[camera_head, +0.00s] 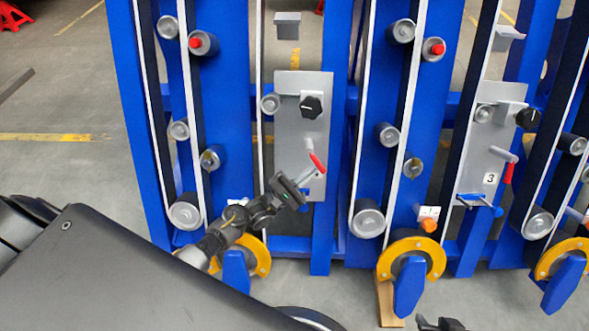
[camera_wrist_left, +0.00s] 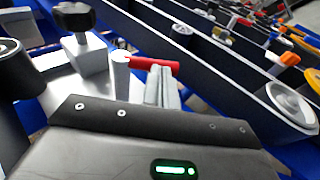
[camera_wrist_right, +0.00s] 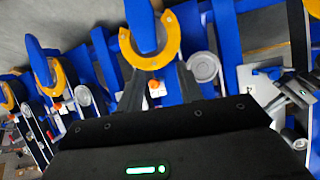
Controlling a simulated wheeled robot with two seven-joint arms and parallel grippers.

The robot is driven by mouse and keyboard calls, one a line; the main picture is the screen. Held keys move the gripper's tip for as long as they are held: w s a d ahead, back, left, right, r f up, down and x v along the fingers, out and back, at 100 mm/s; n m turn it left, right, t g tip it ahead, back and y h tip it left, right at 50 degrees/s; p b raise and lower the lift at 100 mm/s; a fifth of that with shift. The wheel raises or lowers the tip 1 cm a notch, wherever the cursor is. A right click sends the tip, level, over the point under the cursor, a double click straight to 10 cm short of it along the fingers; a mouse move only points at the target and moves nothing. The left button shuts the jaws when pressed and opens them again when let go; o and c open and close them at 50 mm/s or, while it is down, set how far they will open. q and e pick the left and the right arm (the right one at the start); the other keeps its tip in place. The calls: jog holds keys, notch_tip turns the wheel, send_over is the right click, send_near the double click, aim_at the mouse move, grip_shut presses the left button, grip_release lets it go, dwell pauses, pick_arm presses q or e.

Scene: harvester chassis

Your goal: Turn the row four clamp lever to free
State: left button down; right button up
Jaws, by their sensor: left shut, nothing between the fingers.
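A clamp lever with a red grip (camera_head: 318,163) and a grey rod sits low on the middle grey panel (camera_head: 290,140). The panel's row number cannot be read. My left gripper (camera_head: 299,190) is just below the lever, its fingers shut and empty. In the left wrist view the shut fingertips (camera_wrist_left: 163,85) stand close beside the lever's red grip (camera_wrist_left: 155,64) and grey hub (camera_wrist_left: 120,75); touching cannot be told. My right gripper (camera_wrist_right: 158,88) is open and empty, and points toward a yellow ring (camera_wrist_right: 150,60).
A black knob (camera_head: 311,107) is higher on the same panel. A right panel labelled 3 (camera_head: 490,178) has its own red lever (camera_head: 509,172). Blue uprights, belts and rollers (camera_head: 367,220) flank the middle panel. Yellow rings (camera_head: 412,245) stand along the bottom.

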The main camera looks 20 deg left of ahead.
dwell(0.3)
